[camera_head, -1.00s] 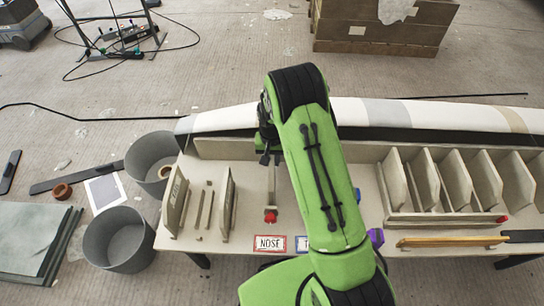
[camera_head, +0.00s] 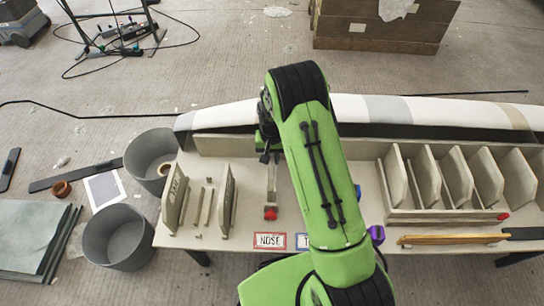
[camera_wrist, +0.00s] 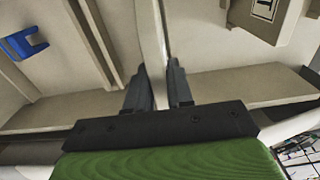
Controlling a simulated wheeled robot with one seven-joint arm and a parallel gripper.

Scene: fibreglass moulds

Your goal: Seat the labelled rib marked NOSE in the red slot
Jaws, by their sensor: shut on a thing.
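My gripper (camera_wrist: 155,90) is shut on a thin pale rib (camera_wrist: 150,35), seen edge-on in the wrist view; no label shows on it, so I cannot read its name. My green arm hides most of the gripper and the rib in the head view. The red slot marker (camera_head: 270,214) sits at the front end of a narrow slot strip (camera_head: 271,185) on the table, behind the red-framed NOSE card (camera_head: 269,241). A blue marker (camera_head: 358,192) shows right of my arm and also in the wrist view (camera_wrist: 25,44). A rib with partly cut-off lettering (camera_wrist: 265,12) stands at the wrist view's top right.
A rack (camera_head: 440,216) of several ribs is at the right. A long pale mould (camera_head: 430,112) lines the back. A wooden-handled tool (camera_head: 450,240) lies in front.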

